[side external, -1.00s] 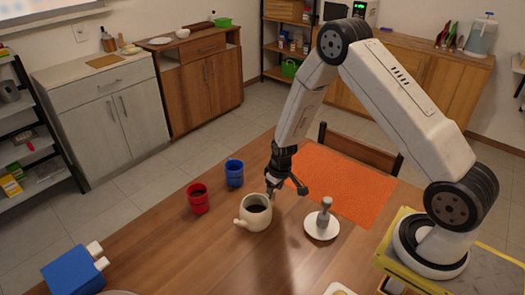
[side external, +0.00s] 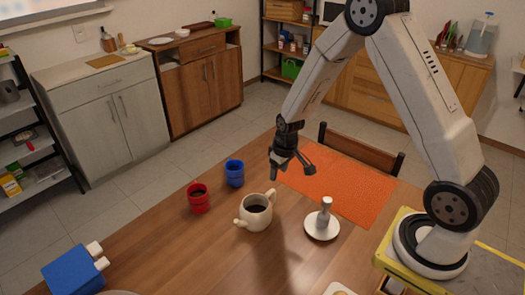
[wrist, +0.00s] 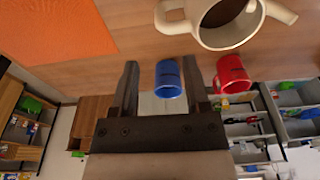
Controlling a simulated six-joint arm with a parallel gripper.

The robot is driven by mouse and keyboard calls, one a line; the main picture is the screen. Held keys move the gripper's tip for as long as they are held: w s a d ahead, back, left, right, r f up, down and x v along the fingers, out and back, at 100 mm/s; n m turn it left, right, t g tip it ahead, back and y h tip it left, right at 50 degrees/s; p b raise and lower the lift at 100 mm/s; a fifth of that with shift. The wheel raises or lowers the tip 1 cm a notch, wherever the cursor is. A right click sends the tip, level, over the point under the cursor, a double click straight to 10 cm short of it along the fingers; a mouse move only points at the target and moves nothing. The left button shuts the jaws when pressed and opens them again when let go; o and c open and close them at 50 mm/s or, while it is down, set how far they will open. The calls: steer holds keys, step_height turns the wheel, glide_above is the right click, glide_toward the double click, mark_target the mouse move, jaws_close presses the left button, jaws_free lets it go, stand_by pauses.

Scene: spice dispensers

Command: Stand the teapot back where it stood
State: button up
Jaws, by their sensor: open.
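The cream teapot (side external: 256,213) stands upright on the wooden table, open at the top with dark liquid inside. Its spout points to the lower left and its handle is on the upper right in the side view. In the wrist view the teapot (wrist: 228,38) is at the top, partly cut off by the frame edge. My gripper (side external: 291,172) is open and empty, raised above the table behind the teapot and apart from it. Its two fingers also show in the wrist view (wrist: 161,85), with nothing held between them.
A red mug (side external: 198,199) and a blue mug (side external: 234,174) stand left of the teapot. A white saucer (side external: 318,231) with a grey upright object (side external: 325,206) is on its right. An orange mat (side external: 345,188) lies behind.

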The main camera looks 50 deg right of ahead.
stand_by(0.5)
steer(key=s+a+r, duration=0.8)
steer(key=s+r, duration=0.3)
steer(key=s, duration=0.2)
steer(key=shift+s+a+r+t, duration=0.15)
steer(key=shift+s+a+t, duration=0.1)
steer(key=shift+a+t, duration=0.15)
stand_by(0.8)
